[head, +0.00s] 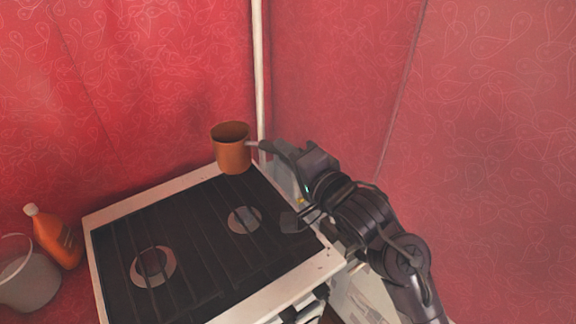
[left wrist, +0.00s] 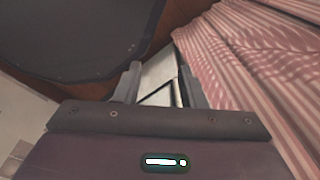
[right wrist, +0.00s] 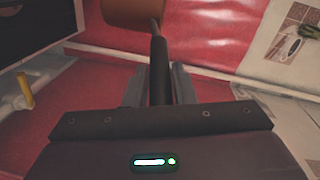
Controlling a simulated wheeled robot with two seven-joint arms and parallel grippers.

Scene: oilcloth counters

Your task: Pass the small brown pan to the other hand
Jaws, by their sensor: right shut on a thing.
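The small brown pan (head: 233,155) is held up over the back corner of the stove, upright, its handle pointing right. My right gripper (head: 270,147) is shut on that handle. In the right wrist view the dark handle (right wrist: 159,70) runs between the fingers of my right gripper (right wrist: 160,86), and part of the pan (right wrist: 132,10) shows at the top edge. My left gripper (left wrist: 160,84) shows only in its own wrist view. Its two fingers stand apart with nothing between them. The left arm is not in the head view.
A stove (head: 190,215) with dark grates and a pale rim stands below the pan. An orange bottle (head: 55,238) and a grey bucket (head: 28,275) are to its left. Red patterned walls close in behind and at the right. Striped pink cloth (left wrist: 255,60) is near my left gripper.

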